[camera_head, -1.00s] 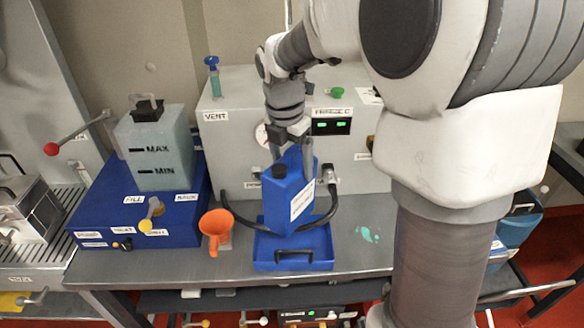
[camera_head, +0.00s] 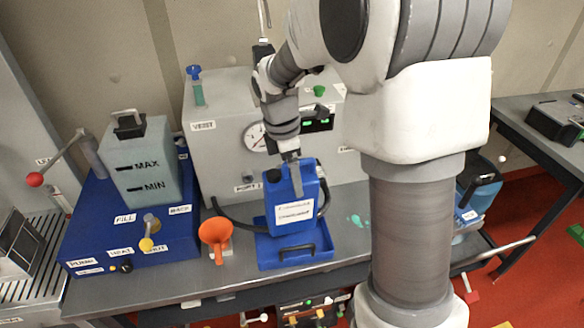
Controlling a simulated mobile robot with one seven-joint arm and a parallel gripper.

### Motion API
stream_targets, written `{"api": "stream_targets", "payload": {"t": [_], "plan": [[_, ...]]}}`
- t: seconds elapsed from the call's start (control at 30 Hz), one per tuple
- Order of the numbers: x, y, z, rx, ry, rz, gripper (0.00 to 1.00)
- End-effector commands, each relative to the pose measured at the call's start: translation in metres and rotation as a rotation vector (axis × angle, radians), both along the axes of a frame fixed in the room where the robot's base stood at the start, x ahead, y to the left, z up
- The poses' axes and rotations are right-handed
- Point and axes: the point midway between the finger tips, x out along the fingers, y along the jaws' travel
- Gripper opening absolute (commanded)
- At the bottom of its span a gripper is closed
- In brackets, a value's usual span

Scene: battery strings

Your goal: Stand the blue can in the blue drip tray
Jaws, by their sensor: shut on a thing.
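The blue can (camera_head: 284,222) has a black cap and a white label on its side. It is upright over the blue drip tray (camera_head: 265,262), which lies on the metal bench and has a black handle at its front. The can's bottom overlaps the tray's middle in the picture; I cannot tell whether it touches the tray floor. My gripper (camera_head: 294,172) points down at the top of the can and is shut on it. The fingertips are partly hidden against the can.
A grey box (camera_head: 225,160) with a gauge stands behind, with a black hose near the can. A blue unit (camera_head: 90,236) carrying a translucent tank (camera_head: 146,172) is at left.

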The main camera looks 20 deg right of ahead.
Motion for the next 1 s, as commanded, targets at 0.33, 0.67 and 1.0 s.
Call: {"api": "stream_targets", "payload": {"t": [0.33,0.67,1.0], "plan": [[0.000,-0.001,-0.002,-0.005,-0.006,-0.063,0.00],[0.000,-0.001,-0.019,-0.004,-0.006,-0.063,0.00],[0.000,-0.001,-0.047,-0.004,-0.006,-0.062,0.00]]}}
